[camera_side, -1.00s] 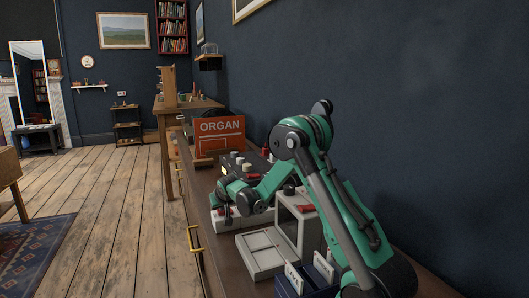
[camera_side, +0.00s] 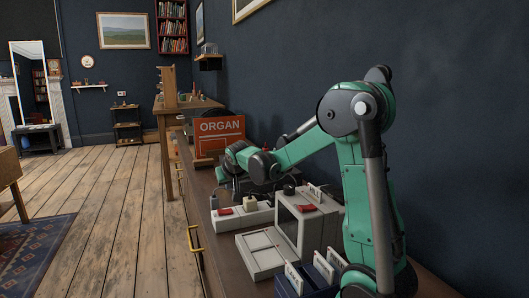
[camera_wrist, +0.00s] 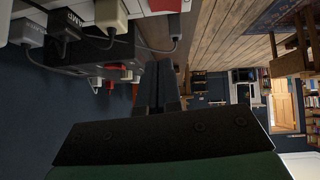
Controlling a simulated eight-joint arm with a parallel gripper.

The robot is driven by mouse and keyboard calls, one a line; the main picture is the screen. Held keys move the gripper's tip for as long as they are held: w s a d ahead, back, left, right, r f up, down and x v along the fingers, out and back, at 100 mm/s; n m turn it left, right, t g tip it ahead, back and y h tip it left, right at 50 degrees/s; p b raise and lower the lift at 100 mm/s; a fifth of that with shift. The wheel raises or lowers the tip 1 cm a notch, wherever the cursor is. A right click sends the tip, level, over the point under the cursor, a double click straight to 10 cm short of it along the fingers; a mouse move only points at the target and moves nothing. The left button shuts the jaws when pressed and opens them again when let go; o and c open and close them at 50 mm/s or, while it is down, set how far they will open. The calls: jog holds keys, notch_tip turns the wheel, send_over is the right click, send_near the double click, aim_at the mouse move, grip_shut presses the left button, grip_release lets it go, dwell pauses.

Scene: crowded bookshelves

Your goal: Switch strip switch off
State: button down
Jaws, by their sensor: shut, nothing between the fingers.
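A white power strip (camera_side: 258,216) lies on the dark cabinet top in the side view. A red switch (camera_side: 225,211) sits near its left end; which way it is tipped is too small to tell. A beige plug (camera_side: 250,203) stands in the strip beside the switch. My gripper (camera_side: 227,172) is beyond and above the strip, clear of the switch; its fingertips are hard to make out in the side view. In the wrist view my gripper (camera_wrist: 160,68) shows its two dark fingers together, with nothing held. The switch cannot be picked out surely in the wrist view.
An orange-red ORGAN box (camera_side: 219,134) stands behind my gripper. A grey tray (camera_side: 262,254) and a pale box-shaped unit (camera_side: 309,229) are in front of the strip. Plugs with cables, such as a beige one (camera_wrist: 111,17), crowd the wrist view's upper left. A dark wall (camera_side: 440,130) bounds the right.

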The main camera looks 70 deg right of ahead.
jog(key=shift+s+v, duration=0.2)
jog(key=shift+v, duration=1.5)
jog(key=s+a+n+y, duration=0.2)
jog(key=a+n, duration=0.1)
jog(key=a, duration=0.5)
jog(key=s+a+f+n+t+y, duration=0.1)
jog(key=s+a+n+y, duration=0.1)
jog(key=a, duration=0.6)
jog(key=s+a+f+n+y, duration=0.1)
jog(key=s+a+n+y, duration=0.1)
jog(key=a, duration=0.6)
jog(key=shift+s+f+n+y, duration=0.25)
jog(key=shift+s+n+y, duration=0.2)
jog(key=shift+n, duration=0.35)
